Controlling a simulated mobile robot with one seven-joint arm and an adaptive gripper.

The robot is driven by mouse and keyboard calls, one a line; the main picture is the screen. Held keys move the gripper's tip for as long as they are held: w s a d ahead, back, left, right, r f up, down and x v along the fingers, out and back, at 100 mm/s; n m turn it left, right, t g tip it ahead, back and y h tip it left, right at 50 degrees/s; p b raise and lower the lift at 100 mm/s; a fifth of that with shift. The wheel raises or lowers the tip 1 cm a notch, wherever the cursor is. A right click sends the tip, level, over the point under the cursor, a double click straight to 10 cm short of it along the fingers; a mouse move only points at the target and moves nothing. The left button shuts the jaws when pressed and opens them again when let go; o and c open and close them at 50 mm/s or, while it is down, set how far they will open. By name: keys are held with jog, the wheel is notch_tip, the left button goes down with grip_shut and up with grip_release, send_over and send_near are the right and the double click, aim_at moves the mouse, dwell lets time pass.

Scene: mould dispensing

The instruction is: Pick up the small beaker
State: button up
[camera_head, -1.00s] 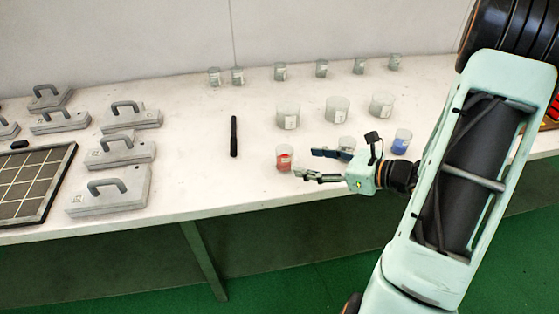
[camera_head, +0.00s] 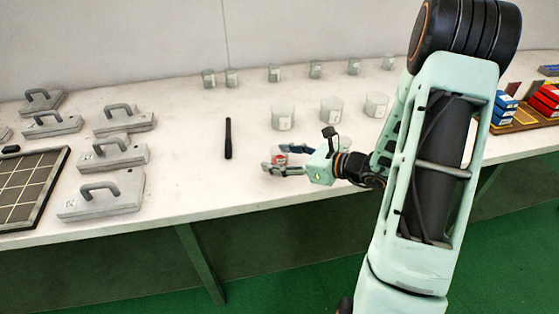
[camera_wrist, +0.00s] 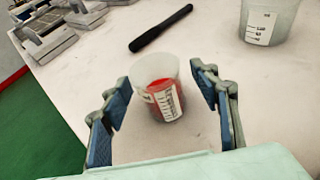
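A small beaker with red contents and a white scale label stands upright on the table, seen in the wrist view (camera_wrist: 162,92) between the two blue-padded fingers of my gripper (camera_wrist: 160,108). A gap shows on both sides of it, so my gripper is open around it and not visibly touching. In the head view my gripper (camera_head: 275,160) reaches left at the table's front part, and the red beaker (camera_head: 279,160) is partly hidden by the fingers. Several clear small beakers (camera_head: 274,73) stand in a row at the back.
Larger beakers (camera_head: 331,110) stand behind my gripper; one (camera_wrist: 268,22) shows at the wrist view's upper right. A black pen-like rod (camera_head: 228,138) lies to the left. Grey handled blocks (camera_head: 100,195) and a dark gridded tray (camera_head: 28,190) fill the table's left. Coloured boxes (camera_head: 545,98) are at right.

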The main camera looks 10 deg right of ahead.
jog(key=c, duration=1.3)
